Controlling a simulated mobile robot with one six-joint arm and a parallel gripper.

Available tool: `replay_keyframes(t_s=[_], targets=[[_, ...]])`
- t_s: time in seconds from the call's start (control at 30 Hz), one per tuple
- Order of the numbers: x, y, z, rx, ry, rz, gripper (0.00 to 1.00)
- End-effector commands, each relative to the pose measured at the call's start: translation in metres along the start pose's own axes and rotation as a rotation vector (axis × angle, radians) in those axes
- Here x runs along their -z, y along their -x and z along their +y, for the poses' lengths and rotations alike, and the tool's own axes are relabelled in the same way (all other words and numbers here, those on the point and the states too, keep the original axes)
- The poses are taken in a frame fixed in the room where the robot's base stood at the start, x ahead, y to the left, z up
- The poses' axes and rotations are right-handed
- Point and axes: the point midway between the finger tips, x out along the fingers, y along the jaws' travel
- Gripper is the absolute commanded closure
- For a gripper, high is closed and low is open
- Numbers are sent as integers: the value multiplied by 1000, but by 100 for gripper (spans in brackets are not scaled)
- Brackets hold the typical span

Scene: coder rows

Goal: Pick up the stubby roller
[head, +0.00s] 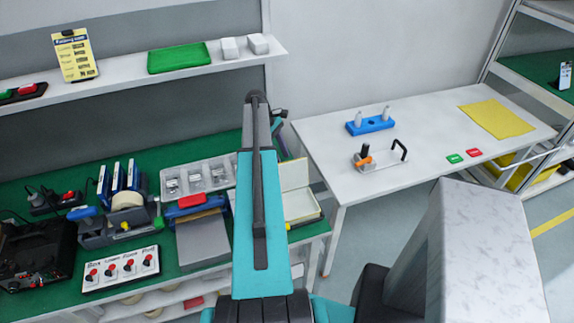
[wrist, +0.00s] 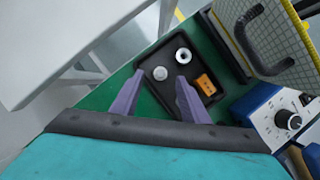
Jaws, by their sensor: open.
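In the wrist view, a black tray (wrist: 158,94) on the green bench top holds two round metallic pieces and an orange block (wrist: 205,84). One piece is a pale grey disc-like one (wrist: 160,73); the other is a shinier silver one (wrist: 183,54) with a dark centre. Either may be the stubby roller; I cannot tell which. My gripper (wrist: 159,76) is open, its two purple fingers pointing toward the tray. The pale piece appears between the fingertips, with no visible contact. The head view does not show the tray; my arm covers that area.

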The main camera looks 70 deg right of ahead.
Motion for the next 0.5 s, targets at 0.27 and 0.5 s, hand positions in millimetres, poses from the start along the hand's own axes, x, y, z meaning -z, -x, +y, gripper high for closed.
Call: replay_keyframes(t_s=[0.27, 0.5], targets=[[-2, -25, -1, 2, -1, -1, 59], [-2, -32, -1, 0, -2, 0, 59]])
